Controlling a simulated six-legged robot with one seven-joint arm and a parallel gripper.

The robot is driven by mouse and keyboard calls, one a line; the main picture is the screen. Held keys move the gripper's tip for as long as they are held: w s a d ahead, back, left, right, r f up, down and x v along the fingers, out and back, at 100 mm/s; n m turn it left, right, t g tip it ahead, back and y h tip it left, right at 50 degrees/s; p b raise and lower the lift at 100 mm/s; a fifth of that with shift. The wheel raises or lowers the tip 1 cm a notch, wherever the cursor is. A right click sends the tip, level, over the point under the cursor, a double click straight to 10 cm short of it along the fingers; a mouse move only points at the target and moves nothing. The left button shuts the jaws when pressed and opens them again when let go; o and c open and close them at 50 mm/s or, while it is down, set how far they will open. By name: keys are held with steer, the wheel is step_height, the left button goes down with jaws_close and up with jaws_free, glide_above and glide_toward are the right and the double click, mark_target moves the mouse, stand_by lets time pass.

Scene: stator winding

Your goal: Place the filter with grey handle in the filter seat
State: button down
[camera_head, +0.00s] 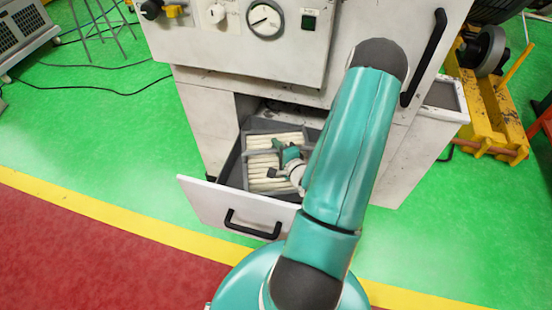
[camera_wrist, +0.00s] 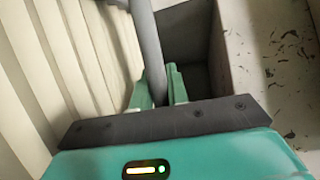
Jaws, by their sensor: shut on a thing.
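The filter (camera_head: 262,170) has cream pleats in a grey frame and is inside the open drawer. In the wrist view its pleats (camera_wrist: 75,50) fill the left side. Its grey handle (camera_wrist: 148,40) is a bar running between the two fingers. My gripper (camera_head: 278,147) reaches into the drawer from the right, above the filter. In the wrist view my teal fingers (camera_wrist: 160,90) are shut on the handle. No separate filter seat can be made out. I cannot tell whether the filter rests on the drawer floor.
The drawer has a white front (camera_head: 215,205) with a black handle (camera_head: 252,226) and dark grey inner walls. The wrist view shows an empty dark gap (camera_wrist: 190,45) beside the filter and a scratched white panel (camera_wrist: 285,70). The white cabinet (camera_head: 205,120) stands behind.

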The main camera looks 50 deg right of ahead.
steer(key=shift+s+f, duration=0.1)
steer(key=shift+f, duration=2.6)
steer(key=shift+f, duration=0.1)
steer(key=c, duration=1.4)
jaws_free()
steer(key=shift+f, duration=0.1)
steer(key=shift+o, duration=0.2)
steer(key=shift+s+r, duration=0.2)
steer(key=v, duration=0.7)
